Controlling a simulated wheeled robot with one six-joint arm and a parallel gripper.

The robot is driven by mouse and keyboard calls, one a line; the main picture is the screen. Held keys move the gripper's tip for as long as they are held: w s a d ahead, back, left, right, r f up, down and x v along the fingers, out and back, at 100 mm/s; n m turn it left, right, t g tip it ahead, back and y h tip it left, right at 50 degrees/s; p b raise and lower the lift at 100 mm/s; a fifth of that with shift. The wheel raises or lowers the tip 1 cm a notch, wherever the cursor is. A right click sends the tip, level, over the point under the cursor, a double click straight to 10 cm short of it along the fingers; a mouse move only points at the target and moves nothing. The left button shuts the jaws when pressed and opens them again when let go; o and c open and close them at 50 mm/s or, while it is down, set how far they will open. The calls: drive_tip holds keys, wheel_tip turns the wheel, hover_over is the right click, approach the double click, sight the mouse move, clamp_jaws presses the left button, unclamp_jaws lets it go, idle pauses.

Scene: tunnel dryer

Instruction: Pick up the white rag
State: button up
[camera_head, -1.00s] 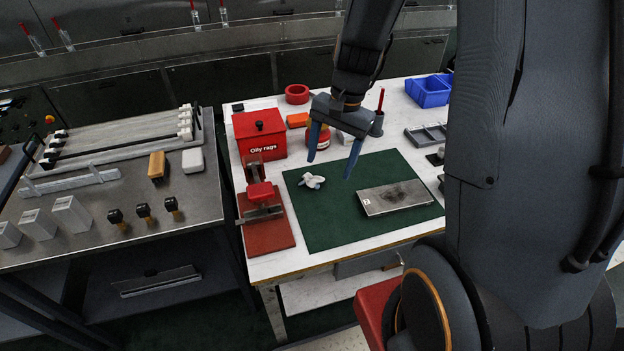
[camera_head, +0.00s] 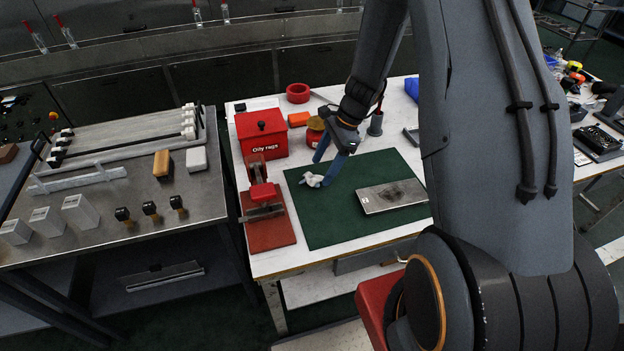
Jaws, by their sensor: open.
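The white rag (camera_head: 311,180) lies crumpled on the green mat (camera_head: 330,228), near its upper left corner. My gripper (camera_head: 322,172) is open, with its blue fingers pointing down at the rag. One finger is at the rag's right side and the other is behind it. The fingertips look close to the rag, but I cannot tell whether they touch it. One finger partly overlaps the rag's right edge.
A red "Oily rags" box (camera_head: 262,134) stands behind and left of the rag. A red clamp-like fixture (camera_head: 262,196) is left of the mat. A flat metal plate (camera_head: 392,196) lies on the mat's right. A red-and-yellow container (camera_head: 315,128) stands behind my gripper.

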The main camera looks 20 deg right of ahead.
sight(318, 176)
drive_tip(key=shift+p+x, duration=0.5)
drive_tip(key=shift+x, duration=1.2)
drive_tip(key=c, duration=1.2)
drive_tip(key=shift+c, duration=0.2)
drive_tip(key=shift+r, duration=0.1)
wheel_tip(318, 176, up, 10)
drive_tip(key=b, duration=0.2)
drive_tip(key=shift+b, duration=0.3)
